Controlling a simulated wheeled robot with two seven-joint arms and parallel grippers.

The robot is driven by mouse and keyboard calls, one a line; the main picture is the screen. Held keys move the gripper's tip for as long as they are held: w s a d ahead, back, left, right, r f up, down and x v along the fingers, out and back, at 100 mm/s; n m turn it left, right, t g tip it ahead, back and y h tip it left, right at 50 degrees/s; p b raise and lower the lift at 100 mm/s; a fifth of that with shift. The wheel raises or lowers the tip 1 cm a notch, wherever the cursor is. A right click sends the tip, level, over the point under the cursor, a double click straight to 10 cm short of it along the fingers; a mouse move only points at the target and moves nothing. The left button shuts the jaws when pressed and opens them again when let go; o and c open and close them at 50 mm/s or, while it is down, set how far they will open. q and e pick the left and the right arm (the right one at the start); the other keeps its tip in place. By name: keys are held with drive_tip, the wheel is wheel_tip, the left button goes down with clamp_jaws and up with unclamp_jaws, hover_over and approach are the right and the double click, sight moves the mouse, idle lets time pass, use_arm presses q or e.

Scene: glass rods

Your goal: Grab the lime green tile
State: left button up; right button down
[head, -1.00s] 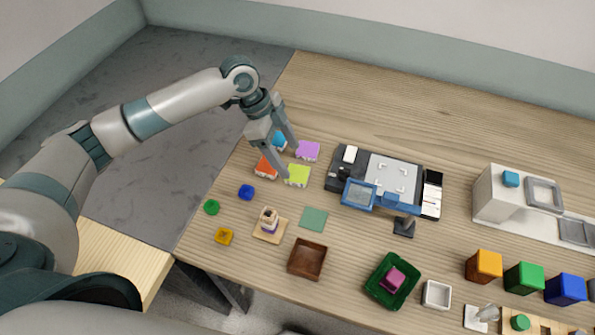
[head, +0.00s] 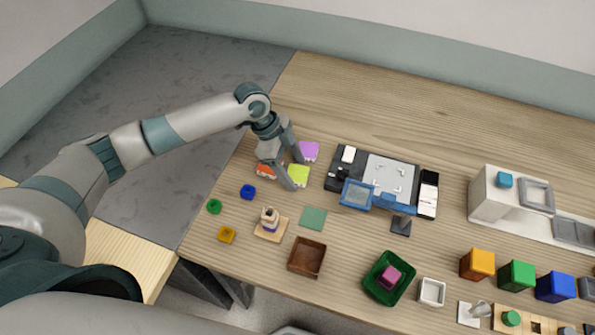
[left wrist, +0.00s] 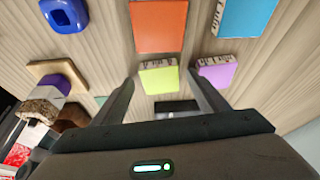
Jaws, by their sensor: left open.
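The lime green tile (head: 299,174) lies on the wooden table among other coloured tiles. In the left wrist view the lime green tile (left wrist: 158,80) sits between the two open fingers, ahead of them. My left gripper (head: 296,174) is open, with its fingers pointing down at the tile, one on its near side and one on its far side. I cannot tell whether they touch it. The orange tile (head: 266,170) and the purple tile (head: 309,151) lie close by. My right gripper is not in view.
A blue tile (left wrist: 245,17) lies beyond the orange one. A blue piece (head: 248,192) is left of the tiles. A black and grey device (head: 385,178) stands to the right. A teal square (head: 313,219) and a brown tray (head: 307,258) lie nearer. The table's back is clear.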

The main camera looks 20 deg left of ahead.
sight(294, 172)
use_arm(q)
drive_tip(key=shift+f, duration=0.1)
idle(0.4)
drive_tip(key=c, duration=1.2)
drive_tip(key=shift+c, duration=0.2)
wheel_tip(294, 172, up, 10)
drive_tip(key=b, duration=0.3)
